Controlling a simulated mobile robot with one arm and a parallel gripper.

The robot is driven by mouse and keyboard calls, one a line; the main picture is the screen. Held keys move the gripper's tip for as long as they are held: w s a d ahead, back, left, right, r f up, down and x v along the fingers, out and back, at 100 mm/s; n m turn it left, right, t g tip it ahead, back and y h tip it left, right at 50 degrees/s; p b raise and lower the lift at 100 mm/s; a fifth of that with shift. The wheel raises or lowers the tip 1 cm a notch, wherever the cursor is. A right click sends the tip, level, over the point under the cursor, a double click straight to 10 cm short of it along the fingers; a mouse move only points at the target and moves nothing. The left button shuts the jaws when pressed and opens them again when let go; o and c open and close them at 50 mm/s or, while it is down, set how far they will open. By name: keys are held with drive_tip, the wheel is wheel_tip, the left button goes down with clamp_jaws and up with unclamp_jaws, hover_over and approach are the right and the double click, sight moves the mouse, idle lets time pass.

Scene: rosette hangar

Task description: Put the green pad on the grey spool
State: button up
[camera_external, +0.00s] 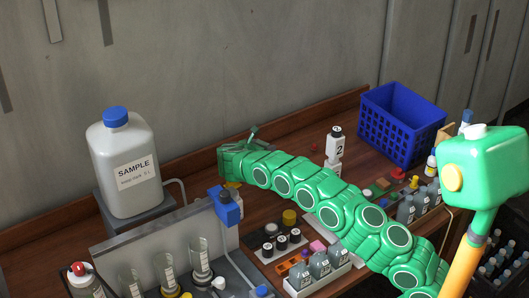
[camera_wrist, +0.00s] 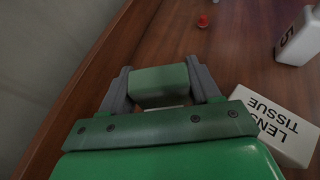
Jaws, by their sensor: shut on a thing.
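My gripper (camera_wrist: 161,80) is shut on the green pad (camera_wrist: 158,88), a dull green block held between its two grey fingers in the wrist view. In the external view, my gripper (camera_external: 254,135) is at the end of the green arm, near the back edge of the wooden bench. The pad is too small there to make out clearly. I cannot make out the grey spool in either view. A small pale patch shows just below the pad in the wrist view, and I cannot tell what it is.
A white LENS TISSUE box (camera_wrist: 288,128) lies close right of my gripper. A white numbered container (camera_wrist: 300,40) and a small red piece (camera_wrist: 203,21) are farther off. A large sample bottle (camera_external: 124,170) stands left, a blue crate (camera_external: 400,125) right. Bare wood lies ahead.

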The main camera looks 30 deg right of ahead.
drive_tip(key=shift+w+f, duration=0.1)
drive_tip(key=shift+f, duration=0.05)
drive_tip(key=shift+w+f, duration=0.15)
drive_tip(key=shift+w, duration=0.05)
drive_tip(key=shift+f, duration=1.6)
drive_tip(key=shift+f, duration=0.15)
drive_tip(key=o, duration=1)
